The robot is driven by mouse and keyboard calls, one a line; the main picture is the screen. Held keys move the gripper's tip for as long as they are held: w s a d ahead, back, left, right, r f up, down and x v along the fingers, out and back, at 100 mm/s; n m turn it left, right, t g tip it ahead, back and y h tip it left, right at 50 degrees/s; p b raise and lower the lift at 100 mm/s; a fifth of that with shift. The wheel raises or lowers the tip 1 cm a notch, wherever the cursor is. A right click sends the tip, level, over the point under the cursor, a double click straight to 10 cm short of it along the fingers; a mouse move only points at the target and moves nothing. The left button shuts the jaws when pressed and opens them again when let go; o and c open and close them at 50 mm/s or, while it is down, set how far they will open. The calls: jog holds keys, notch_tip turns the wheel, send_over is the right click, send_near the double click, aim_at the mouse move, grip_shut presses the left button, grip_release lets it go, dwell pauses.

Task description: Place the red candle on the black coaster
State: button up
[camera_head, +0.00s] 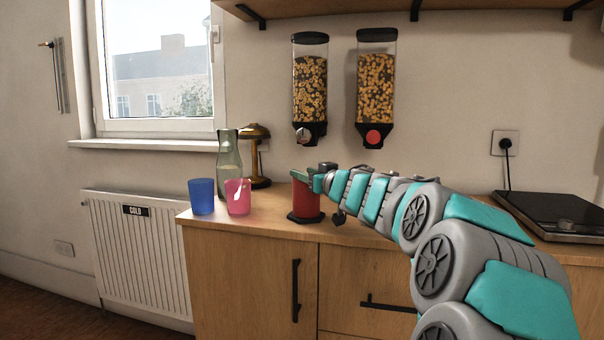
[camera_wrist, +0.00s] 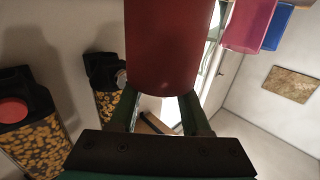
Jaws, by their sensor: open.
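The red candle (camera_head: 306,203) is a thick upright cylinder on the counter. It stands on the black coaster (camera_head: 292,217), whose dark rim shows around its base. My gripper (camera_head: 303,177) is at the candle's top, reaching in from the right. In the wrist view the candle (camera_wrist: 170,45) fills the top middle, just beyond the fingers of my gripper (camera_wrist: 158,105). The fingers are apart, one towards each side of the candle. I cannot tell whether they touch it. The coaster cannot be made out in the wrist view.
A blue cup (camera_head: 201,197), a pink cup (camera_head: 238,197) and a green glass bottle (camera_head: 229,158) stand left of the candle. A brass lamp (camera_head: 255,150) is behind. Two cereal dispensers (camera_head: 310,90) hang on the wall. A black hob (camera_head: 555,217) lies at the right.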

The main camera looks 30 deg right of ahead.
jog(key=s, duration=1)
jog(key=shift+a+p, duration=0.3)
jog(key=shift+p, duration=0.15)
jog(key=shift+a, duration=0.1)
